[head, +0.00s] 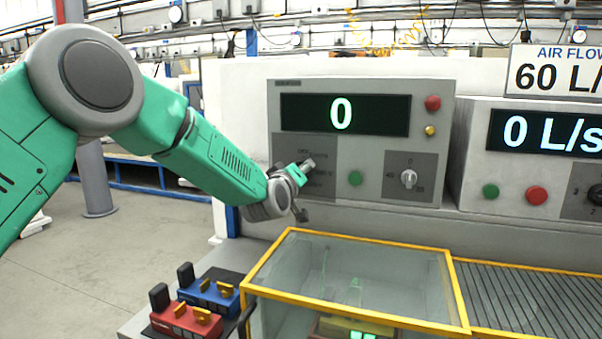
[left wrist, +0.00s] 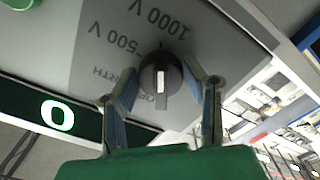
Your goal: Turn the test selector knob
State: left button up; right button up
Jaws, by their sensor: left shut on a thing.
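The test selector knob is a black round knob with a white pointer bar, clear in the left wrist view (left wrist: 161,80). It sits on a grey plate (left wrist: 105,50) with printed labels, among them "1000 V" and "500 V". My left gripper (left wrist: 160,92) has one finger on each side of the knob and is shut on it. In the head view my left gripper (head: 304,190) is at the left part of the grey control panel (head: 272,110) and hides the knob. The panel's display (head: 345,115) reads 0. My right gripper is not in view.
A second knob (head: 408,179), a green button (head: 355,178), a red button (head: 433,103) and a yellow button (head: 430,131) are on the same panel. A yellow-framed clear box (head: 350,270) stands below. Red (head: 187,320) and blue (head: 212,296) devices lie at lower left.

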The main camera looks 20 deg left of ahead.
pick_arm(q)
jog(key=shift+s+d+f, duration=0.1)
jog(key=shift+d+f, duration=0.05)
jog(key=shift+f, duration=0.4)
jog(key=o, duration=1.1)
jog(key=shift+r, duration=0.2)
jog(key=shift+r, duration=0.15)
jog(key=shift+s, duration=0.35)
jog(key=s, duration=1.1)
jog(key=shift+a+f, duration=0.2)
jog(key=shift+a, duration=0.05)
